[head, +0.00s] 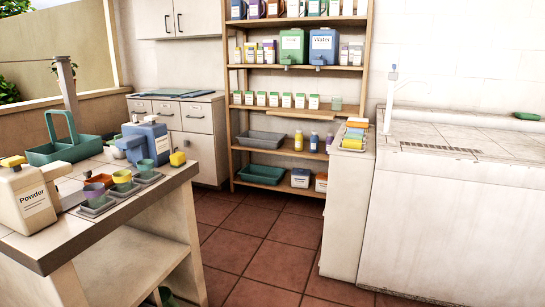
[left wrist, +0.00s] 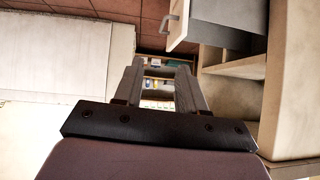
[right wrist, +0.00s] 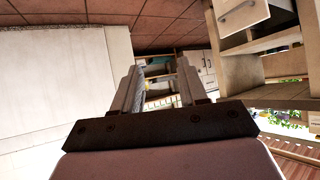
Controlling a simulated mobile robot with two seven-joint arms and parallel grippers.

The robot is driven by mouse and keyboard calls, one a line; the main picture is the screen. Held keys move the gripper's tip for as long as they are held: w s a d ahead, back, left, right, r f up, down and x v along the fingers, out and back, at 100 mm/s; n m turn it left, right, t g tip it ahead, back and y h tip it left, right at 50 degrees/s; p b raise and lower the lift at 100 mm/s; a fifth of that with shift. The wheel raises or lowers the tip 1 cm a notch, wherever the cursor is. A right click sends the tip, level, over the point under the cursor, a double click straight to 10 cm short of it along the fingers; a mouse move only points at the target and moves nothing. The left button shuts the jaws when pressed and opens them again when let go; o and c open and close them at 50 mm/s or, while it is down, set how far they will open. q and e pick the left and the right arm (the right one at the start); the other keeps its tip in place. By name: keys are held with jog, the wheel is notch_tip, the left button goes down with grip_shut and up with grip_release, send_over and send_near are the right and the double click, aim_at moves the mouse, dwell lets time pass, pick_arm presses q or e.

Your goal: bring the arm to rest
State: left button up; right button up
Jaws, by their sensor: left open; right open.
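My left gripper (left wrist: 162,67) shows in the left wrist view, its two fingers apart with nothing between them. My right gripper (right wrist: 159,66) shows in the right wrist view, also open and empty. Beyond the fingers in both wrist views are distant shelves, well away from the fingertips. Neither gripper and neither arm shows in the head view, so how the arms are posed cannot be told from there.
In the head view a counter (head: 130,208) at left holds a powder dispenser (head: 29,197), a green caddy (head: 66,150) and several cups. A washbasin block (head: 455,215) stands at right, a wooden shelf unit (head: 297,72) behind. Tiled floor (head: 262,250) between them is clear.

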pick_arm(q)
notch_tip(320, 180, up, 16)
jog(key=d+n+p, duration=0.1)
jog(key=p, duration=1.7)
jog(key=shift+s+f, duration=0.2)
jog(key=shift+s, duration=0.05)
pick_arm(e)
notch_tip(320, 180, up, 15)
jog(key=s+d, duration=0.1)
jog(key=shift+d, duration=0.15)
